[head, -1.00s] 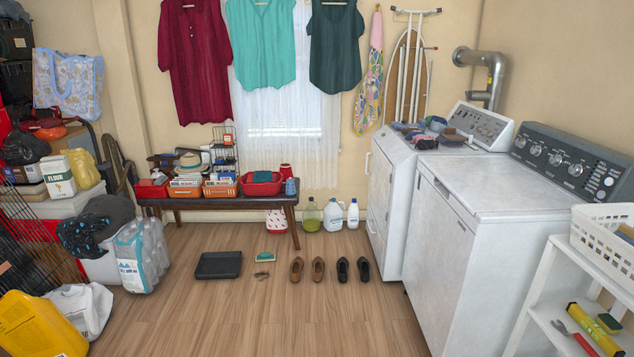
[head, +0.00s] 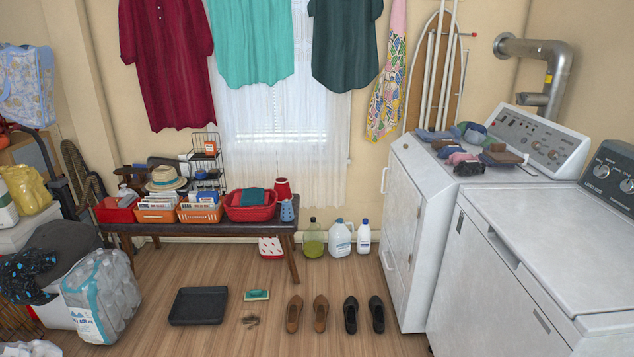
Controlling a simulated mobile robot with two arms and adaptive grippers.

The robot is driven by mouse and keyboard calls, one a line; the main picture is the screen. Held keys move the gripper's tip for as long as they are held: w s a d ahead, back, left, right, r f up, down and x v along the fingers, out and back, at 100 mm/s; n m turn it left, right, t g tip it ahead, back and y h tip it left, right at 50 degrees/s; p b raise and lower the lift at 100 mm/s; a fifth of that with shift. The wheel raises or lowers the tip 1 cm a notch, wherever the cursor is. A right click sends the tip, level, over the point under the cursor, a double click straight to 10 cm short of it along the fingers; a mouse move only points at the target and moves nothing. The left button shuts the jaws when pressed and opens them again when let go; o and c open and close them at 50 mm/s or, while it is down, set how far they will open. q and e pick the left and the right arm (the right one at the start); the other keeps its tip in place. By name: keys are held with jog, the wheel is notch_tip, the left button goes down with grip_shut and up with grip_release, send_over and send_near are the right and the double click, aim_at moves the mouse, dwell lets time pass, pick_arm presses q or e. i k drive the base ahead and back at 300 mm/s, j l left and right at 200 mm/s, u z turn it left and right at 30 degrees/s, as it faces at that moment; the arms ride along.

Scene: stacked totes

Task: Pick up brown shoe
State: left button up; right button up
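A pair of brown shoes stands on the wood floor in front of the bench. The left brown shoe (head: 293,313) and the right brown shoe (head: 320,313) are side by side with a small gap, toes toward me. A pair of black shoes stands just to their right, the nearer one (head: 351,314) and the farther one (head: 377,313). Neither of my grippers shows in the head view.
A black tray (head: 198,306) and a green-and-white brush (head: 256,295) lie left of the shoes. A bench (head: 292,262) with baskets stands behind. White machines (head: 407,255) line the right side. Bottled water (head: 100,300) stands at left. Floor before the shoes is clear.

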aim_at(295, 304)
jog(key=i, duration=1.7)
